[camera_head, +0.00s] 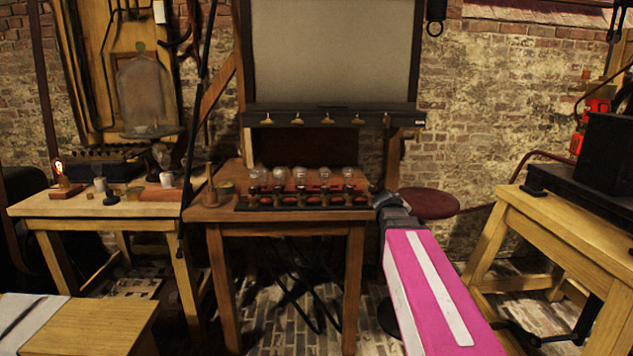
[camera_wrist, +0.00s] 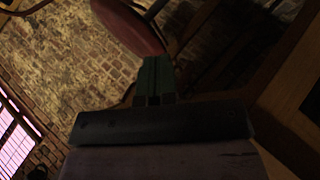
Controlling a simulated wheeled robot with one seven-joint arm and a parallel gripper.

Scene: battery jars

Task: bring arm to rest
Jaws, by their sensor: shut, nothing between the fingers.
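My gripper (camera_wrist: 156,62) shows in the wrist view as two dark greenish fingers side by side, closed and holding nothing. In the head view my pink arm with a white stripe reaches forward at lower right. Its dark grey far end is close to the right end of the middle table (camera_head: 290,213), and I cannot tell whether they touch. The fingers cannot be made out there.
A round dark red stool (camera_head: 430,203) is just right of my arm's end; a red round seat (camera_wrist: 130,27) shows past my fingers. A wooden bench (camera_head: 560,225) with black boxes stands right. A cluttered side table (camera_head: 80,207) stands left. Brick floor shows between them.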

